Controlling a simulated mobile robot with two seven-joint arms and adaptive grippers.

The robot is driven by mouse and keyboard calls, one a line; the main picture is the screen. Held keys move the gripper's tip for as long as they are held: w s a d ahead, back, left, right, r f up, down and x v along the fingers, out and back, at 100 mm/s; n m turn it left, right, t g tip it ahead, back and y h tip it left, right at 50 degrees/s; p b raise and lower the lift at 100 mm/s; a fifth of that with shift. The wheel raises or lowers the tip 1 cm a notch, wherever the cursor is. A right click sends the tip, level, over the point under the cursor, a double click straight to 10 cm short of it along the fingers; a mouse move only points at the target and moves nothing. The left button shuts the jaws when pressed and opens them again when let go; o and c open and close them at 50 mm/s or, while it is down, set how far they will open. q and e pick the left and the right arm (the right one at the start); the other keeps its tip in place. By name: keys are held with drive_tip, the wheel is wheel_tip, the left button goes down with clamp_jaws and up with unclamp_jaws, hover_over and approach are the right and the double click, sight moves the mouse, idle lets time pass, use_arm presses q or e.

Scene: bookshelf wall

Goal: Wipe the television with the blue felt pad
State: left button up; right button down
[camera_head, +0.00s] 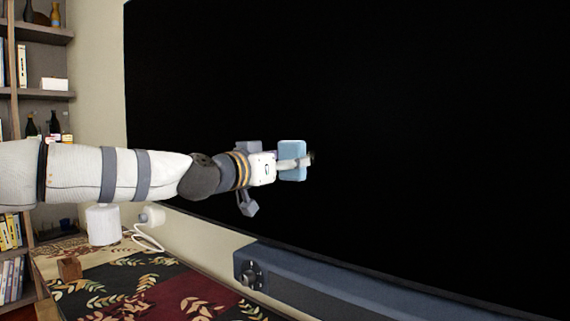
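The large black television (420,120) fills the middle and right of the head view. My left arm reaches in from the left, and its gripper (300,163) is in front of the left part of the screen. The gripper is shut on the blue felt pad (292,148), a light blue rectangle held upright, with a pale finger crossing its front. I cannot tell whether the pad touches the screen. The pad's back side is hidden. My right gripper is not in view.
A dark blue-grey soundbar (330,285) runs below the television. A patterned cloth (150,285) covers the surface at lower left, with a small brown block (70,268). A white cylinder (103,225) is below my arm. Bookshelves (45,95) stand at far left.

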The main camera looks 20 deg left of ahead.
sight(314, 160)
use_arm(q)
drive_tip(key=shift+w+d, duration=0.2)
drive_tip(key=shift+w, duration=0.25)
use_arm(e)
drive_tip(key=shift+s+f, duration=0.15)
